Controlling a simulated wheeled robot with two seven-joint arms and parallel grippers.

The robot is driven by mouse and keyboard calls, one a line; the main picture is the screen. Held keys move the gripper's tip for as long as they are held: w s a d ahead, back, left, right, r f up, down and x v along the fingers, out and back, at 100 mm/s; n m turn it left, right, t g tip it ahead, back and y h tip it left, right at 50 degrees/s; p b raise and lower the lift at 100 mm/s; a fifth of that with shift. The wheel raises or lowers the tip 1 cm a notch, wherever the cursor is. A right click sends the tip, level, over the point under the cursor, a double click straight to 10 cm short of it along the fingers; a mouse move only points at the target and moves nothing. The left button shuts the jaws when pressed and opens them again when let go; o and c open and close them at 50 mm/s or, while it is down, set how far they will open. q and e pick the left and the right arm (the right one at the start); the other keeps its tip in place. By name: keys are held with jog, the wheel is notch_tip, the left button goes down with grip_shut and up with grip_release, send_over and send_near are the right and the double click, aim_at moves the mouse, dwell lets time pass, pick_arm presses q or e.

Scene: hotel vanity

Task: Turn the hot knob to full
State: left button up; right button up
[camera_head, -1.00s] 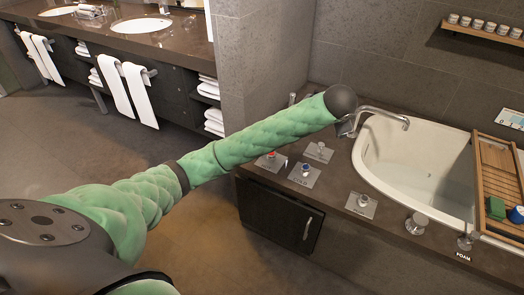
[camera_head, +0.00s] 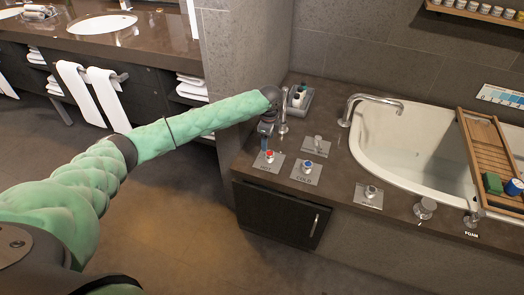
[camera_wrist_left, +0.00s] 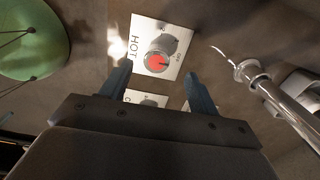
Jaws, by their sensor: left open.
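The hot knob (camera_head: 269,156) is a small silver knob with a red cap, on a square plate on the dark tub surround. In the left wrist view the hot knob (camera_wrist_left: 160,58) sits on a white plate marked HOT, with a dark pointer line on its red cap. My left gripper (camera_head: 266,132) hangs over the deck just behind and above the hot knob. In the left wrist view its two blue-grey fingers (camera_wrist_left: 160,88) are apart and empty, and the knob appears just beyond the gap between their tips. My right gripper is not in view.
The blue-capped cold knob (camera_head: 308,166) stands close right of the hot knob. Another plate (camera_head: 316,146) lies behind it. A slim upright silver fixture (camera_head: 283,115) stands close beside my left gripper. The tub spout (camera_head: 372,98) and another knob (camera_head: 370,191) are farther right.

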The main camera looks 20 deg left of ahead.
aim_at(269, 153)
pick_arm(q)
jog(key=shift+s+d+r+m, duration=0.2)
jog(key=shift+d+m, duration=0.35)
jog(key=shift+m, duration=0.55)
jog(key=shift+a+f, duration=0.25)
jog(key=shift+f, duration=0.25)
notch_tip(269, 153, down, 6)
jog(key=shift+d+r+p, duration=0.1)
jog(key=shift+r+p, duration=0.15)
jog(key=shift+p, duration=0.1)
jog(key=shift+f, duration=0.7)
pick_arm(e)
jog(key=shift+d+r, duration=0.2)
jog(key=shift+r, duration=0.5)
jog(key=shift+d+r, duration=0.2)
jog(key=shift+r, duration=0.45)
pick_arm(q)
jog(key=shift+c, duration=0.2)
jog(key=c, duration=0.9)
